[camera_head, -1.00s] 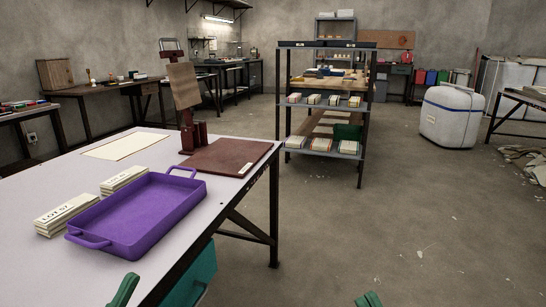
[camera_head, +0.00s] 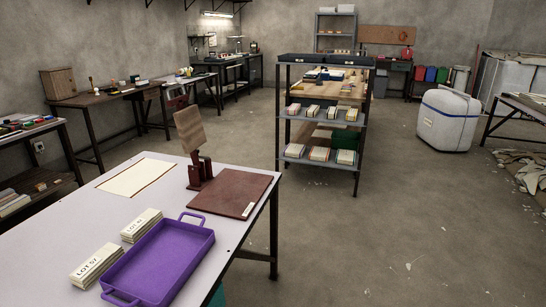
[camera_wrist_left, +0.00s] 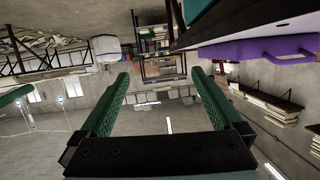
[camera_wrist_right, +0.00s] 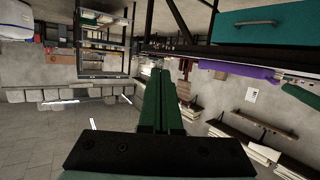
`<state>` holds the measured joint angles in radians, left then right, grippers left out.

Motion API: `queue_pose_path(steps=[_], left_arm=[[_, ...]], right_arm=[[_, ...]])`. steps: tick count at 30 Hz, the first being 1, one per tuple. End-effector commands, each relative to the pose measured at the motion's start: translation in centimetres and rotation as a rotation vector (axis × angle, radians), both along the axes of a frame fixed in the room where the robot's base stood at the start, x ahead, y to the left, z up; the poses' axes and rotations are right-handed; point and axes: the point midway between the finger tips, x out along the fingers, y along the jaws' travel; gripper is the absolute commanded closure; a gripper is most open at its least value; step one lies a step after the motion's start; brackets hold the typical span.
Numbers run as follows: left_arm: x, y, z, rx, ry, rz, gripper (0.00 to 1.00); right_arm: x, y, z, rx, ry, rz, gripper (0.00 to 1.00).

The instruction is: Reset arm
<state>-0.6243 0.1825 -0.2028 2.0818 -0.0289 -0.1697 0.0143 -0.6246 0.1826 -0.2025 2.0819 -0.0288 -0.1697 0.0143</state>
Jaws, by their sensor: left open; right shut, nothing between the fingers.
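My left gripper (camera_wrist_left: 158,76) shows in the left wrist view with its two green fingers spread wide and nothing between them. My right gripper (camera_wrist_right: 160,74) shows in the right wrist view with its green fingers together and empty. Both wrist views appear upside down, and both grippers are in free air, apart from the table. Neither gripper shows in the head view. A purple tray (camera_head: 160,262) lies on the white-topped table (camera_head: 90,225), and part of it also shows in the left wrist view (camera_wrist_left: 265,50).
Stacked LOT 57 packs (camera_head: 97,265) lie beside the tray. A shelf rack (camera_head: 322,110) and a white bin (camera_head: 448,119) stand beyond.

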Motion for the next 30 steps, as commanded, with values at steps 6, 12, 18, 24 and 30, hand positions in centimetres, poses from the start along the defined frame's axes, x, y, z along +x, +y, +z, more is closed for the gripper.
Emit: queue_pose_path(steps=[6,12,18,24,30], left_arm=[[-4.3,0.8,-1.2,0.009,0.292,0.044,0.00],[-7.0,1.1,-2.9,0.012,0.429,0.062,0.00],[-7.4,1.1,-3.2,0.012,0.446,0.063,0.00],[-7.4,1.1,-3.2,0.012,0.446,0.063,0.00],[-7.4,1.1,-3.2,0.012,0.446,0.063,0.00]], right_arm=[[-4.3,-0.8,-1.3,-0.009,0.292,-0.044,1.00],[-7.0,-1.0,-2.9,-0.011,0.429,-0.061,1.00],[-7.4,-1.1,-3.2,-0.012,0.446,-0.062,1.00],[-7.4,-1.1,-3.2,-0.012,0.446,-0.062,1.00],[-7.4,-1.1,-3.2,-0.012,0.446,-0.062,1.00]])
